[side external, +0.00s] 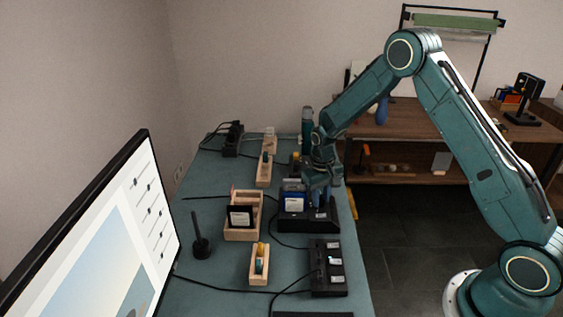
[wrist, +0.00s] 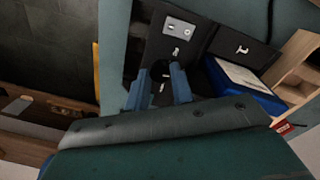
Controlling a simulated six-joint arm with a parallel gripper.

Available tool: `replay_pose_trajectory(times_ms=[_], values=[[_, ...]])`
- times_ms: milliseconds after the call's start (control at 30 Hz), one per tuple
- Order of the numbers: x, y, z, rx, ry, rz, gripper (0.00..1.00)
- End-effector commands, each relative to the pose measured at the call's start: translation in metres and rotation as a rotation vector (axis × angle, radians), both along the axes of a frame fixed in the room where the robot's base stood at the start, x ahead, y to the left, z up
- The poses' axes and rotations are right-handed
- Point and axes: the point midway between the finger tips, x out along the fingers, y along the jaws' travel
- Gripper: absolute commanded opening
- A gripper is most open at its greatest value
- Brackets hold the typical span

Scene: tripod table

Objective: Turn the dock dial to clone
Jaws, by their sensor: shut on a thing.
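The black dock (side external: 308,226) stands near the right edge of the teal table. It also shows in the wrist view (wrist: 200,52). A blue drive with a pale label (side external: 293,199) stands in it, and it shows right of my fingers in the wrist view (wrist: 243,85). My gripper (side external: 318,204) points down over the dock's right part. In the wrist view my two blue fingers (wrist: 160,78) are closed around the dark dial (wrist: 161,70), which is mostly hidden between them. Its pointer setting and the mode labels are too small to read.
A wooden holder with a black card (side external: 240,216) stands left of the dock. A large monitor (side external: 100,240) fills the near left. Cables cross the table.

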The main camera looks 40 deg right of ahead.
Motion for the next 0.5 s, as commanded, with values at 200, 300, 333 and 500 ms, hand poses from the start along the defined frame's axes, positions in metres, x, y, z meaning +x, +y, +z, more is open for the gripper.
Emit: replay_pose_trajectory(times_ms=[200,300,333,500], values=[[0.0005,0.0000,-0.0005,0.000,-0.001,-0.127,0.01],[0.0005,0.0000,-0.0006,0.000,-0.001,-0.163,0.01],[0.0005,-0.0001,-0.0006,0.000,0.000,-0.170,0.01],[0.0005,-0.0001,-0.0006,0.000,0.000,-0.195,0.01]])
